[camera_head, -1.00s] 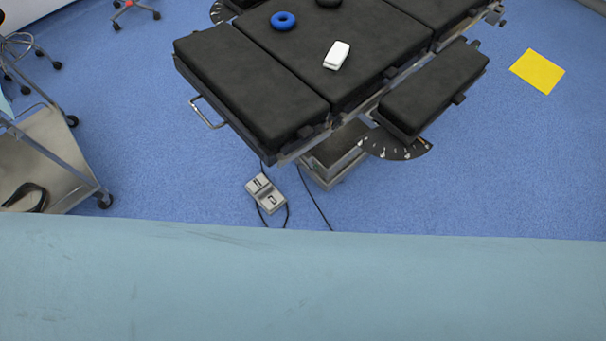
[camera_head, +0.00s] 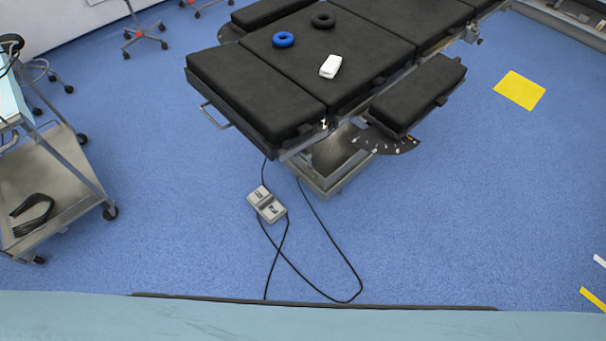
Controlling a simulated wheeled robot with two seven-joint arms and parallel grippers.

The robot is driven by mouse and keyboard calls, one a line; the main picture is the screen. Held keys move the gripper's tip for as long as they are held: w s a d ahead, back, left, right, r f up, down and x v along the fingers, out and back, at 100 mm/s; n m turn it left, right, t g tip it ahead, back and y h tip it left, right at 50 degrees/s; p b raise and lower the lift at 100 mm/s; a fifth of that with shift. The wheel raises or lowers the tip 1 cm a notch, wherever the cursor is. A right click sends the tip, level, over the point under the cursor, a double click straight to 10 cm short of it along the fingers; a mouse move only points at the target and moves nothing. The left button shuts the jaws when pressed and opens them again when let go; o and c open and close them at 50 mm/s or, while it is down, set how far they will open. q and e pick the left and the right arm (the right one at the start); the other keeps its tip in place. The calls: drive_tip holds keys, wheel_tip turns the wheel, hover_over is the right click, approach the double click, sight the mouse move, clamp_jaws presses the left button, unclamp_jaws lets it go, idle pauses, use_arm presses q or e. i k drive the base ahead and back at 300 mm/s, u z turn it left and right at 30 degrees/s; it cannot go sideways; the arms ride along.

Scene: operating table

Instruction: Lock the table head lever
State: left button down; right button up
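The operating table (camera_head: 365,45) with black pads stands at the upper middle. Its head section (camera_head: 255,92) is the near left pad. A metal bar handle (camera_head: 214,116) sticks out from the left end of that section. At the section's near right corner is a small metal fitting (camera_head: 324,124); I cannot tell whether it is the head lever or how it is set. Neither of my grippers is in view.
A foot pedal (camera_head: 267,204) with a looping black cable (camera_head: 358,275) lies on the blue floor before the table. An arm board (camera_head: 418,92) juts out at right. A wheeled cart (camera_head: 60,165) stands at left. A pale blue surface (camera_head: 300,322) crosses the bottom.

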sight(305, 153)
drive_tip(key=z, duration=0.75)
drive_tip(key=i, duration=0.6)
drive_tip(key=u, duration=1.05)
